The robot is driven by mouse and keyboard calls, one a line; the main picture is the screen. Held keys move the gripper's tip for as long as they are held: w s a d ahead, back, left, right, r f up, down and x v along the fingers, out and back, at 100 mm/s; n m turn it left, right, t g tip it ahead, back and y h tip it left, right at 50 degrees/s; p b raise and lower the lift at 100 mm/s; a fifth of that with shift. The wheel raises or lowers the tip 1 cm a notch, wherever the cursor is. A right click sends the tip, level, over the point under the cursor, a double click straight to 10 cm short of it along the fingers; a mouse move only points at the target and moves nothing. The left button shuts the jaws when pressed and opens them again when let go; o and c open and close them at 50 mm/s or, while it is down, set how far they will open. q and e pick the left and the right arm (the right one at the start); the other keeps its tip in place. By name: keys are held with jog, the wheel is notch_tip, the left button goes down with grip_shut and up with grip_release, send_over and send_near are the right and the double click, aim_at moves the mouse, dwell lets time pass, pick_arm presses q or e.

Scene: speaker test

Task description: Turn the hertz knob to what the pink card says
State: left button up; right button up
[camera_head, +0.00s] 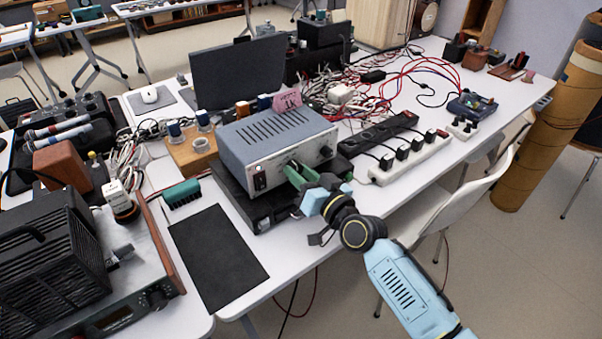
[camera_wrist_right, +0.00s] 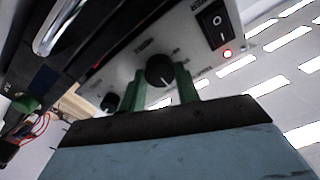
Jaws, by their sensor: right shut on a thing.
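A grey signal box with a slotted top (camera_head: 262,128) stands on a black device on the table. The pink card (camera_head: 287,102) stands on its top and seems to read "1K". My right gripper (camera_head: 298,174) is at the box's front panel. In the right wrist view its green fingers (camera_wrist_right: 160,82) are shut on a black knob (camera_wrist_right: 159,68), one finger on each side. The knob has a white pointer line; its label is too blurred to read. A second black knob (camera_wrist_right: 109,102) is beside it. My left gripper is not in view.
A power switch (camera_wrist_right: 212,21) and a lit red lamp (camera_wrist_right: 227,53) are on the same panel. White and black power strips (camera_head: 410,160) lie to the right. A black mat (camera_head: 218,258) lies in front, and tangled cables (camera_head: 340,95) lie behind.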

jog(key=m, duration=1.1)
jog(key=shift+f+p, duration=0.1)
jog(key=shift+p, duration=0.2)
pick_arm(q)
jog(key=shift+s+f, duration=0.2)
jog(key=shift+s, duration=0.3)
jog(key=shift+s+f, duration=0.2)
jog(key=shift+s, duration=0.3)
pick_arm(e)
jog(key=shift+m, duration=0.7)
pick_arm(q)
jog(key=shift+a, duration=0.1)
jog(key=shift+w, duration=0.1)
pick_arm(e)
jog(key=o, duration=1)
jog(key=shift+c, duration=0.2)
jog(key=shift+s+d, duration=0.1)
